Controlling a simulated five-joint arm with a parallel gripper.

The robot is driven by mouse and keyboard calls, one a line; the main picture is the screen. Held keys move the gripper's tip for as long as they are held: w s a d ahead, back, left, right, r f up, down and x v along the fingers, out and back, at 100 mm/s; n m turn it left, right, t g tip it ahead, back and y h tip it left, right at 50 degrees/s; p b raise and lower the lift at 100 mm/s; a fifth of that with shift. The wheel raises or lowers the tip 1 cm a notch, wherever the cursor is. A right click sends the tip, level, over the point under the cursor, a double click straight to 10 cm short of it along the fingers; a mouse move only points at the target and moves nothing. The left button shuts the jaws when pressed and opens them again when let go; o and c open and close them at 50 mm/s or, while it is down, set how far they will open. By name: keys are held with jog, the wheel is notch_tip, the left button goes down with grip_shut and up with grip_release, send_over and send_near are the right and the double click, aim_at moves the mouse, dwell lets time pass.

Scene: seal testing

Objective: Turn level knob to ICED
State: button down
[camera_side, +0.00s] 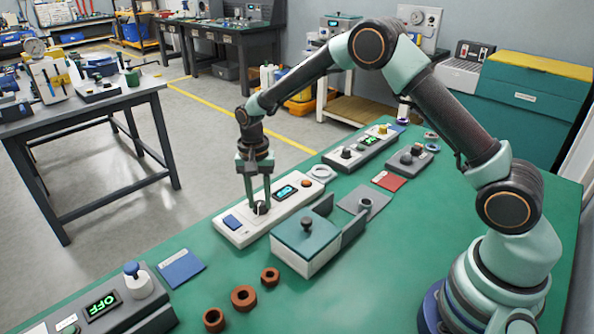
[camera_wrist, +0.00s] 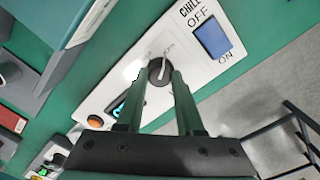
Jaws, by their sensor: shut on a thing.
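The level knob (camera_wrist: 159,71) is a dark round knob with a light pointer line, set on a white control panel (camera_wrist: 110,88) marked CHILL in the wrist view. My gripper (camera_wrist: 160,77) has its two green fingers on either side of the knob and is shut on it. In the side view my gripper (camera_side: 259,205) reaches down onto the same knob on the white panel (camera_side: 237,236). The small markings around the knob are too blurred to read, so I cannot tell its setting. The fingers partly hide the panel's display.
A blue switch (camera_wrist: 212,40) marked OFF and ON sits beside the knob. The panel also has a lit display (camera_side: 285,192) and an orange button (camera_side: 305,183). A teal-lidded box (camera_side: 305,240) stands close in front. Brown rings (camera_side: 243,296) lie nearer the camera.

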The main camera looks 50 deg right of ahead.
aim_at(258, 202)
jog(key=shift+a, duration=0.15)
dwell(0.3)
jog(key=c, duration=0.5)
grip_release()
jog(key=shift+c, duration=0.2)
jog(key=shift+r, duration=0.45)
notch_tip(258, 202, up, 11)
jog(key=shift+w, duration=0.15)
jog(key=shift+r, duration=0.1)
